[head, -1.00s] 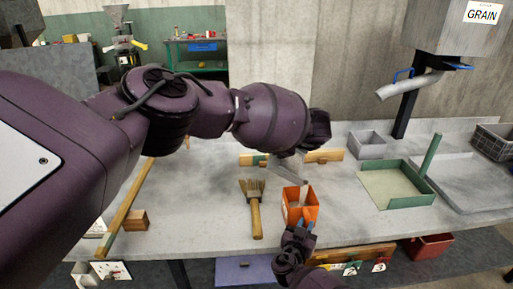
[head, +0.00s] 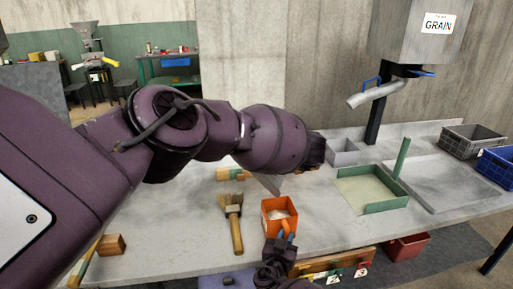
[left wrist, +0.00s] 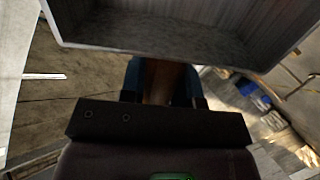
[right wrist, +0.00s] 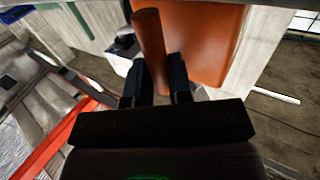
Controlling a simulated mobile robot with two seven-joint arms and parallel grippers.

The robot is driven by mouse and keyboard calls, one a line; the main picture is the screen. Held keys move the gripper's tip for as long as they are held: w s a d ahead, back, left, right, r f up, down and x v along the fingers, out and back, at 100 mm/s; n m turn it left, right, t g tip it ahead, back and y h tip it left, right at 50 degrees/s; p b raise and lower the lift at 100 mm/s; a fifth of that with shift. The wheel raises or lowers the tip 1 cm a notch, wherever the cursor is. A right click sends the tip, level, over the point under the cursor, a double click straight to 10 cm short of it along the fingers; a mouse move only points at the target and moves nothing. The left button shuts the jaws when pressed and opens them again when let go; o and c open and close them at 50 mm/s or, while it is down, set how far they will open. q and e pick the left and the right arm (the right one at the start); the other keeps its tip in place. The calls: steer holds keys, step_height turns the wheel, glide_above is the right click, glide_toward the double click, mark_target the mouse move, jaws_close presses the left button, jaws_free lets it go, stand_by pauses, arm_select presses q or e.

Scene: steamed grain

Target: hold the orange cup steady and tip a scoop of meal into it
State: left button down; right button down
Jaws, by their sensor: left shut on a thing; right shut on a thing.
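The orange cup (head: 267,222) stands upright at the bench's front edge in the head view, with pale meal (head: 283,214) inside. My right gripper (head: 282,240) is shut on the cup's handle; the right wrist view shows the handle (right wrist: 149,42) between the fingers and the orange wall (right wrist: 205,40) beyond. My left gripper (left wrist: 163,80) is shut on the scoop's brown handle (left wrist: 158,82). The grey metal scoop (left wrist: 160,48) fills the top of the left wrist view; no meal shows in its visible part. In the head view the scoop (head: 267,183) is tilted above and behind the cup, partly hidden by my left arm.
A brush (head: 234,222) lies left of the cup. A green-edged tray (head: 385,207), a small grey bin (head: 343,152) and the grain hopper's spout (head: 372,94) are to the right. Wooden blocks (head: 110,244) lie at left. Crates (head: 472,141) stand at far right.

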arm_select(q)
step_height(320, 180, up, 6)
steer(key=shift+r, duration=0.1)
stand_by(0.4)
arm_select(e)
steer(key=c, duration=1)
jaws_free()
steer(key=shift+o, duration=0.2)
steer(key=v, duration=1.2)
